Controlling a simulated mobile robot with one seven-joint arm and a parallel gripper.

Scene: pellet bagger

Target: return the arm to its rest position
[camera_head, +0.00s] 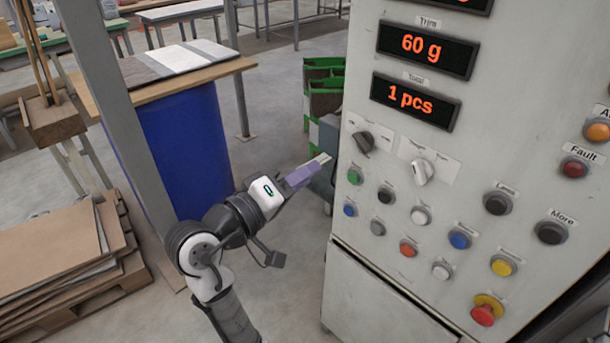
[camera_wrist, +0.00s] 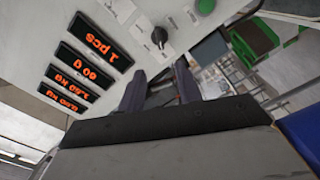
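My gripper (camera_head: 318,163) is in the middle of the head view, to the left of the control panel (camera_head: 390,235) and close to its left edge. In the wrist view my gripper (camera_wrist: 160,84) shows two purple-grey fingers standing apart, with nothing held between them. My arm is bent and reaches up from the lower middle of the head view. The fingers do not appear to touch the panel, though the exact gap is hard to tell.
The panel carries displays reading "60 g" (camera_head: 421,47) and "1 pcs" (camera_head: 411,100), two dark-and-white rotary knobs and several coloured buttons. A blue drum (camera_head: 190,140) and a grey post (camera_head: 115,90) stand left. Green crates (camera_head: 325,98) stand behind. Flat cardboard (camera_head: 50,250) lies lower left.

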